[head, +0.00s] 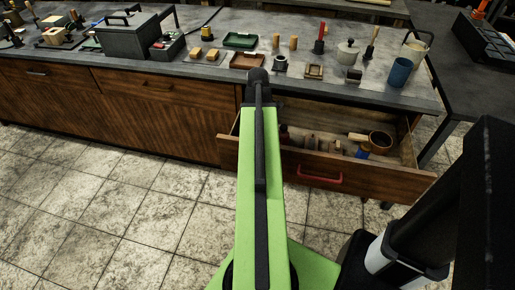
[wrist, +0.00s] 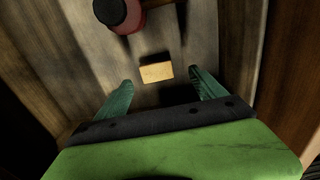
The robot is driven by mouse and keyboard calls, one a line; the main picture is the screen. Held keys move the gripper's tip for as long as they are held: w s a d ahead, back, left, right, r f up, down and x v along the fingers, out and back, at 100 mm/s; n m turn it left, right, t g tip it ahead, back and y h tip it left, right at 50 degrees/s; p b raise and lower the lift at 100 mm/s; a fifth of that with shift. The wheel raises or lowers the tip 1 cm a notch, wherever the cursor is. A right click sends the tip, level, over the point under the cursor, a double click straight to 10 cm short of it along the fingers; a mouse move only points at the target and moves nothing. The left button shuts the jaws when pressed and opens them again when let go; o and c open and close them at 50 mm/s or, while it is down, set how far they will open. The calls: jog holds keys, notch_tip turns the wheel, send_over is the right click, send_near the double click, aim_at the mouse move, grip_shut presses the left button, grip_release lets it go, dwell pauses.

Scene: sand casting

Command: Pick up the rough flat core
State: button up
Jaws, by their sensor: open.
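A small tan block with a rough top, which looks like the rough flat core (wrist: 156,73), lies on the drawer floor (wrist: 90,62) in the wrist view. My gripper (wrist: 161,77) is open, with one green finger on each side of the block's near edge. The block shows between and just beyond the fingertips, with a gap on both sides. Whether the fingers are at its height I cannot tell. In the head view my arm hides the gripper and this block.
A red and dark round thing (wrist: 122,14) lies beyond the block. Drawer walls rise close on both sides. In the head view the open drawer (head: 360,178) holds several blocks and a round brown container (head: 380,141). The worktop (head: 215,75) above carries many tools.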

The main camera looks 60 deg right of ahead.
jog(key=f+b, duration=0.5)
jog(key=shift+w+d+f, duration=0.15)
jog(key=shift+w+d, duration=0.1)
jog(key=shift+d, duration=0.05)
jog(key=c, duration=1.5)
notch_tip(320, 180, up, 11)
jog(key=p, duration=1)
jog(key=shift+f, duration=0.2)
